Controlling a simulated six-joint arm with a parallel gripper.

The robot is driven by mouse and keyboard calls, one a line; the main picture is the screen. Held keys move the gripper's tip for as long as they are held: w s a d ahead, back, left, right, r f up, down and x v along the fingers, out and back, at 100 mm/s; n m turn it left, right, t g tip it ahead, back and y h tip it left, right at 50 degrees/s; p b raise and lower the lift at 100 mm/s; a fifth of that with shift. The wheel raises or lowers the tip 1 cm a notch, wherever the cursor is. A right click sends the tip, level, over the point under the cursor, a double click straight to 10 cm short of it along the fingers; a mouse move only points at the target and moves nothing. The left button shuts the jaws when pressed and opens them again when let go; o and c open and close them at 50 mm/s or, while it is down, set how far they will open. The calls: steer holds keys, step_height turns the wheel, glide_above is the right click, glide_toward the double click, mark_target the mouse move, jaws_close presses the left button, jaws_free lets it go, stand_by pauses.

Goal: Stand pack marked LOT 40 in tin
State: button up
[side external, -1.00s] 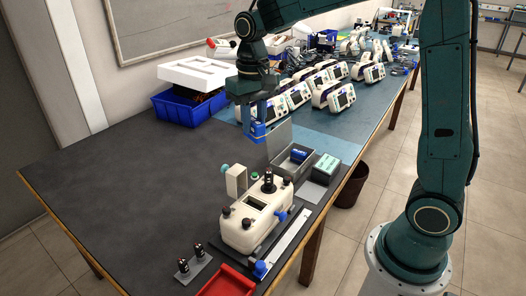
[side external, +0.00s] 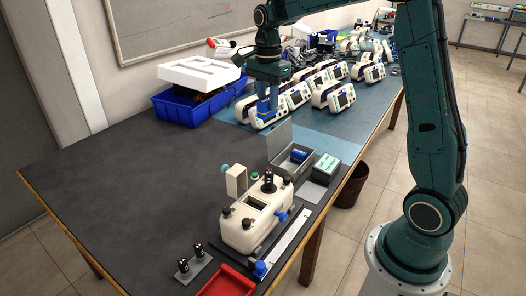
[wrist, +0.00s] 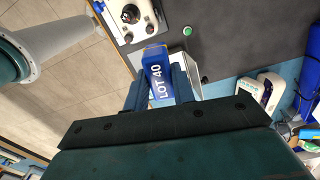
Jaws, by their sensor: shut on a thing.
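My gripper (side external: 265,113) is shut on a blue pack (wrist: 158,72) with LOT 40 in white letters on its side. In the wrist view the pack sits between the two fingers (wrist: 160,90). In the side view the fingers largely hide it. It is held in the air, up and left of the tin in the picture. The grey tin (side external: 273,168) stands open near the table's right edge, its lid (side external: 279,139) upright. Another blue pack (side external: 299,155) lies inside it; its marking is too small to read.
A white device (side external: 250,222) stands in front of the tin, and a green-topped box (side external: 327,165) to its right. Several white monitors (side external: 333,96) stand behind. A blue bin (side external: 185,109) is at the back left. The dark table (side external: 140,180) is clear on the left.

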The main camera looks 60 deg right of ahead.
steer(key=d+m, duration=1.4)
steer(key=m, duration=0.3)
steer(key=shift+n, duration=0.3)
steer(key=f, duration=0.5)
steer(key=shift+a+f, duration=0.2)
steer(key=shift+a, duration=0.15)
steer(key=shift+f, duration=0.1)
step_height(320, 180, down, 16)
steer(key=shift+r, duration=0.25)
steer(key=shift+f, duration=0.15)
steer(key=shift+f, duration=1.95)
steer(key=shift+f, duration=0.6)
